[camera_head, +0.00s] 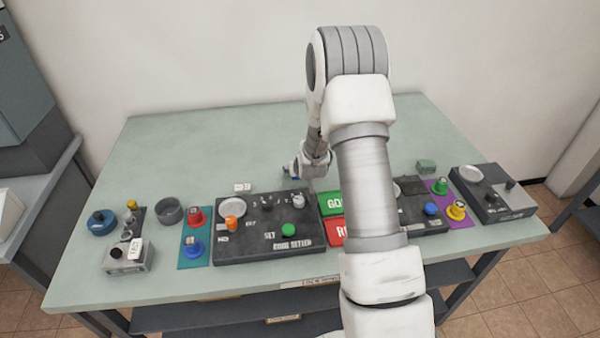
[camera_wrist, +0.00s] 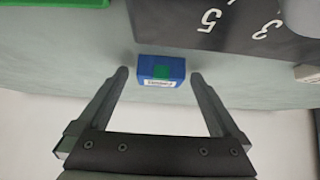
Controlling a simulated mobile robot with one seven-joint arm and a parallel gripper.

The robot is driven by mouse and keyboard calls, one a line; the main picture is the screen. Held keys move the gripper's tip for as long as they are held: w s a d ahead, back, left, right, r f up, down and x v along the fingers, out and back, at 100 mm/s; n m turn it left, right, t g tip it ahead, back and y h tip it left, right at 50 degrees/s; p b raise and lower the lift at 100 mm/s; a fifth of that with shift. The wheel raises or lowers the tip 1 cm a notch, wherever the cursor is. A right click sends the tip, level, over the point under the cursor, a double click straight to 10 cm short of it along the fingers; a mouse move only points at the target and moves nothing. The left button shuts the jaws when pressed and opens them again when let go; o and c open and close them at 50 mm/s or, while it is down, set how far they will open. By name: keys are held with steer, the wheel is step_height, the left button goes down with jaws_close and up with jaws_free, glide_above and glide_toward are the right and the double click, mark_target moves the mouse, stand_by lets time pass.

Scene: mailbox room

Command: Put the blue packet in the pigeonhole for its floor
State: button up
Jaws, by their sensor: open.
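The blue packet (camera_wrist: 146,65) lies on the pale green table, seen in the wrist view, with a green patch and a white label whose text is too small to read. My gripper (camera_wrist: 159,76) is open, with one fingertip on each side of the packet and a visible gap on both sides. I cannot tell whether the tips are level with the packet or still above it. In the head view my gripper (camera_head: 297,172) is low over the table's middle, behind the dark panel, and mostly hides the packet. I cannot make out a pigeonhole in either view.
A dark numbered panel (camera_head: 255,248) with knobs stands just in front of my gripper. Green (camera_head: 331,203) and red (camera_head: 334,232) plates lie beside it. A grey bowl (camera_head: 169,211) and a blue round thing (camera_head: 101,222) are at left. The table's back left (camera_head: 200,145) is clear.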

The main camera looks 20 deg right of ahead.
steer(key=shift+c, duration=0.2)
jaws_close()
steer(key=shift+r, duration=0.2)
